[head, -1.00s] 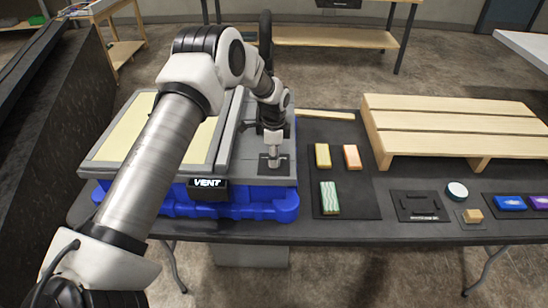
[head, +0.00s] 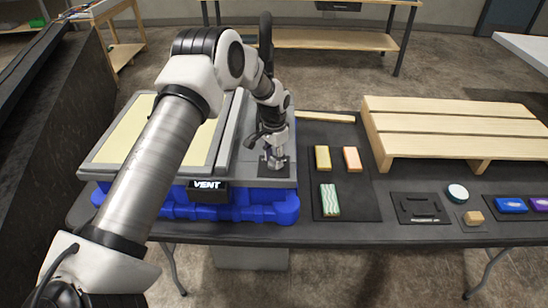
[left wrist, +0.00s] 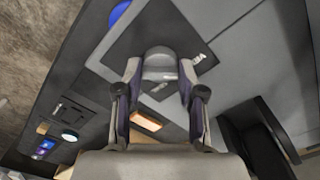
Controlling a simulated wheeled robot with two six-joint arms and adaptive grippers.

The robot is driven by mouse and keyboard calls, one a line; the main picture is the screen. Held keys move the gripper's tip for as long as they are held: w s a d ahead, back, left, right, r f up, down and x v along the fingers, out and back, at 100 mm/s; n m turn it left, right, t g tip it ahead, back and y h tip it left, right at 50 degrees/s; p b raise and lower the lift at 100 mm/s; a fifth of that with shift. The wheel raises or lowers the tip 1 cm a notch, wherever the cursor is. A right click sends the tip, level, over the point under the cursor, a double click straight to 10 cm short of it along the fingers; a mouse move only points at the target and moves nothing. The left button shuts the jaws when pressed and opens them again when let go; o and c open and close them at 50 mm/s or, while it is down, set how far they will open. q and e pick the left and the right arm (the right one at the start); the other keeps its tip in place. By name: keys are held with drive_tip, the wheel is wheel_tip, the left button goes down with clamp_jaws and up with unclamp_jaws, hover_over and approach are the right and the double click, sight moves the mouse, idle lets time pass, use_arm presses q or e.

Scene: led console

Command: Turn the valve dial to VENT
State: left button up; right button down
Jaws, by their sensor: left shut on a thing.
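The valve dial is a grey round knob (left wrist: 159,62) on a dark square plate (left wrist: 130,50) with small white marks, seen in the left wrist view. My left gripper (left wrist: 159,76) is shut on this knob, with one finger on each side. In the head view my left gripper (head: 274,158) points down onto the dark plate (head: 262,170) at the console's right part, and its fingers mostly hide the knob. A black sign (head: 208,191) on the console's front edge reads VENT in white letters. The dial's exact pointing is not readable. My right gripper is not in view.
The grey console (head: 225,145) sits on a blue base (head: 245,208) on a dark table. To its right lie yellow (head: 322,157), orange (head: 352,159) and green striped (head: 330,200) blocks on a dark mat. A wooden slatted stand (head: 450,124) is further right.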

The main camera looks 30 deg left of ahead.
sight(274, 160)
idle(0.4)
use_arm(q)
drive_tip(key=o, duration=1.2)
drive_tip(key=shift+c, duration=0.2)
wheel_tip(274, 160, up, 12)
drive_tip(key=shift+f, duration=0.1)
